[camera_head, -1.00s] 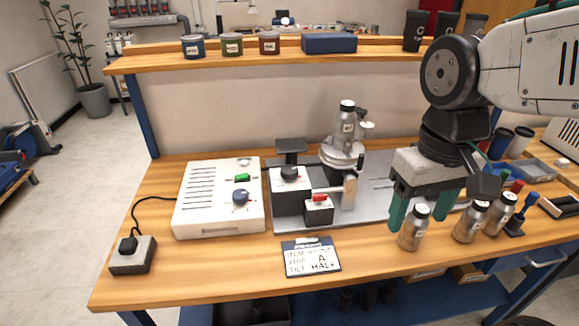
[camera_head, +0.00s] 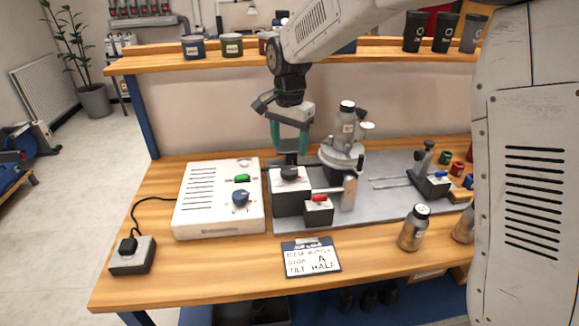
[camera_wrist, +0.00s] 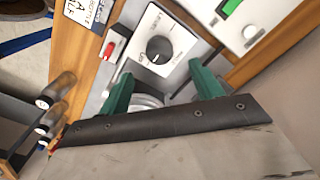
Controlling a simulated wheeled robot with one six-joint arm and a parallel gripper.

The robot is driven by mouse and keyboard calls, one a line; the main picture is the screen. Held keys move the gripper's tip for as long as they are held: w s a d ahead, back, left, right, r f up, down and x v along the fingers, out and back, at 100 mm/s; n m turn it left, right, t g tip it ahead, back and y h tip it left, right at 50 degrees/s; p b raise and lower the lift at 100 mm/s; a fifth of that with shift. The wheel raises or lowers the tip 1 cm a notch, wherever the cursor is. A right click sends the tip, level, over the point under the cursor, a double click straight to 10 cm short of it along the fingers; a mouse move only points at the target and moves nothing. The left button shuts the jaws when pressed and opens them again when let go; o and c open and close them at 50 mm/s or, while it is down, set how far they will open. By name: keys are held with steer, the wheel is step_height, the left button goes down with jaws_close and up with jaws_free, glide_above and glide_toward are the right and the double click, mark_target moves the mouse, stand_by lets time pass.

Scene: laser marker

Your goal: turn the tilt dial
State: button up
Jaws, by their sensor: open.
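The black tilt dial (camera_head: 290,173) sits on top of a white block at the left end of a grey metal plate. In the wrist view the dial (camera_wrist: 159,49) shows from above, with dark markings around it on the white face. My gripper (camera_head: 290,150) points down, just behind and above the dial, with its two green fingers apart. In the wrist view the open fingers (camera_wrist: 160,76) lie below the dial in the picture, one to each side of it. Nothing is between them. They do not appear to touch the dial.
A red switch (camera_head: 319,198) sits on a small block right of the dial. A metal bottle stands on a round tilted table (camera_head: 341,160) close to the right. A white control box (camera_head: 205,200) with a blue knob stands left. A card (camera_head: 311,258) lies in front.

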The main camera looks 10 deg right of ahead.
mark_target(289, 169)
steer(key=shift+f, duration=0.65)
step_height(289, 169, down, 7)
steer(key=shift+r, duration=0.15)
steer(key=c, duration=1)
